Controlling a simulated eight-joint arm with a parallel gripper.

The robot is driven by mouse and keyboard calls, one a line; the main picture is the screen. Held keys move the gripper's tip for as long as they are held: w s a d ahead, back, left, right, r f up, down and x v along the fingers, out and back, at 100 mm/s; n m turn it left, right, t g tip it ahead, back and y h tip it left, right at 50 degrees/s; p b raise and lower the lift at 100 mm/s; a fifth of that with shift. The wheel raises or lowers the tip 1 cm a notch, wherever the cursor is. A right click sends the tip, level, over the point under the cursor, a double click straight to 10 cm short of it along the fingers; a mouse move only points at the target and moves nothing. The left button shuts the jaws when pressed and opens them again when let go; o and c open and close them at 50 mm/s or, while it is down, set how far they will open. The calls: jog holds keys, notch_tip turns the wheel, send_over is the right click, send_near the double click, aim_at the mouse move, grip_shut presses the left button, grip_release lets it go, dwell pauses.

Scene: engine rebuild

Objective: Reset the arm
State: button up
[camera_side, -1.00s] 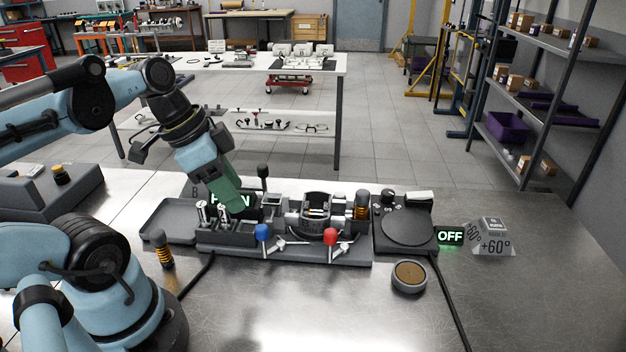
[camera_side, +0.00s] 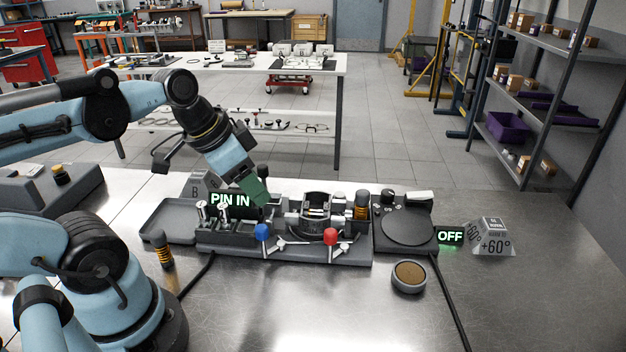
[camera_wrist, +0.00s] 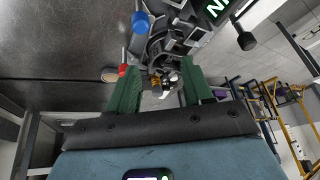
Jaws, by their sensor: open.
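My gripper (camera_side: 262,203) is above the left-centre part of the grey fixture (camera_side: 300,252), tilted down to the right. In the wrist view its two green fingers (camera_wrist: 158,92) stand apart with nothing held between them. The fixture has a blue-knobbed lever (camera_side: 262,232) and a red-knobbed lever (camera_side: 330,236) at its front. A dark ring-shaped holder (camera_side: 317,205) sits in its middle. A lit sign reading "PIN IN" (camera_side: 230,199) stands behind the fixture. The fingertips are partly hidden in the side view.
A grey tray (camera_side: 168,236) lies left of the fixture. To the right are a black round-plate device (camera_side: 405,228), a lit "OFF" sign (camera_side: 450,236) and a grey +60° block (camera_side: 494,238). A round brown-topped puck (camera_side: 409,275) and a striped cylinder (camera_side: 163,250) stand in front. The front middle bench is clear.

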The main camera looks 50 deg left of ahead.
jog(key=w+d, duration=0.1)
jog(key=w+d+f+n+t, duration=0.2)
jog(key=w, duration=0.1)
